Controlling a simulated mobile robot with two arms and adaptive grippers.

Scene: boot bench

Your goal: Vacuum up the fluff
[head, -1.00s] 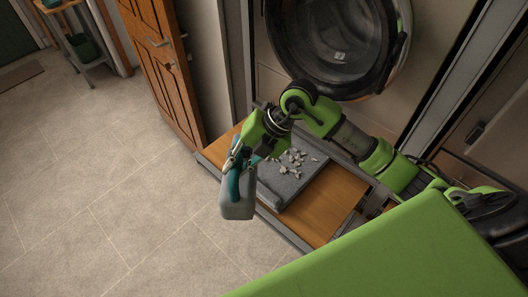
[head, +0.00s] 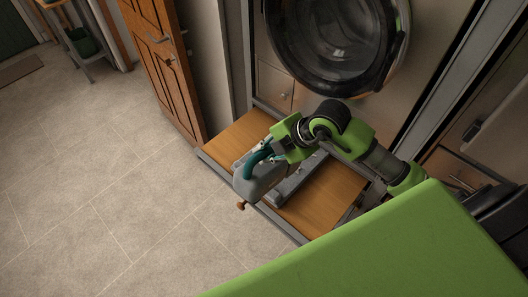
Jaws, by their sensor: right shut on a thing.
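My right gripper (head: 273,150) is shut on the teal handle of a grey handheld vacuum (head: 257,183). The vacuum is tilted over the front edge of the bench, with a small brown part at its lower left end. A grey mat or tray (head: 299,178) lies on the wooden bench (head: 322,199), mostly hidden behind the vacuum and my right arm. No fluff shows now; the part of the grey mat where it lay is covered from view. My left gripper is not in view.
A front-loading machine with a round dark door (head: 330,45) stands behind the bench. A wooden cabinet door (head: 160,65) is at the back left. The tiled floor (head: 90,170) on the left is clear.

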